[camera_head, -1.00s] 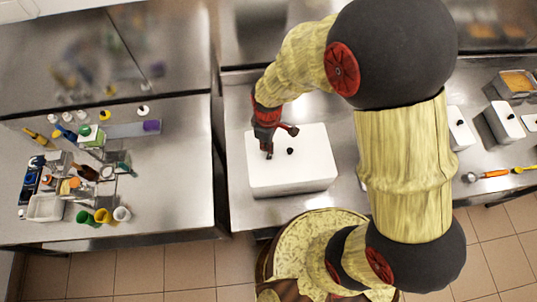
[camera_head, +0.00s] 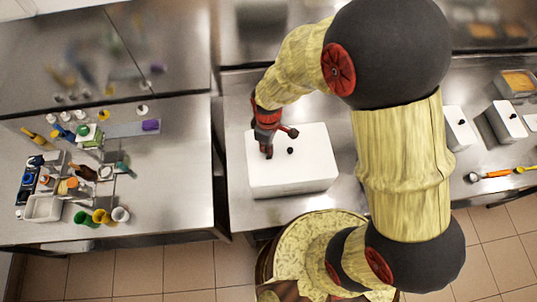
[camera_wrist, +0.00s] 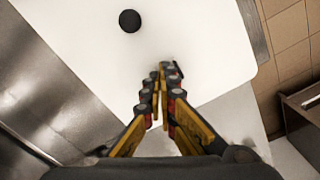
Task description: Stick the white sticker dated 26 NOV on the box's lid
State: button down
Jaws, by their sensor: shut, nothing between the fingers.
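The white box (camera_head: 305,165) stands on the steel counter, with a black knob (camera_head: 290,151) on its white lid. In the wrist view the lid (camera_wrist: 215,35) fills the upper middle, and the knob (camera_wrist: 130,21) is up and left of the fingertips. My gripper (camera_head: 267,155) is over the left part of the lid, left of the knob. In the wrist view my gripper (camera_wrist: 164,73) is shut and holds nothing. I cannot tell whether the fingertips touch the lid. I cannot make out a white sticker or a date; part of the lid is hidden by the fingers.
The left counter (camera_head: 175,190) holds several bottles, cups and a small white tray (camera_head: 43,208). A gap separates it from the box's counter. White containers (camera_head: 460,128) and utensils (camera_head: 492,175) lie on the right. Bare steel surrounds the box's left and front sides.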

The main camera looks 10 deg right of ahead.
jog(key=shift+r, duration=0.1)
dwell(0.6)
jog(key=shift+r+p, duration=2.55)
jog(key=shift+r, duration=0.85)
jog(key=shift+s+m, duration=0.15)
jog(key=shift+m, duration=0.15)
jog(key=s+d+r+m+t+b, duration=0.5)
jog(key=s+d+r+m+b, duration=0.5)
jog(key=b, duration=0.9)
jog(key=shift+s+d+r+m+t, duration=0.25)
jog(key=shift+s+d+m, duration=0.25)
jog(key=shift+s+d, duration=0.5)
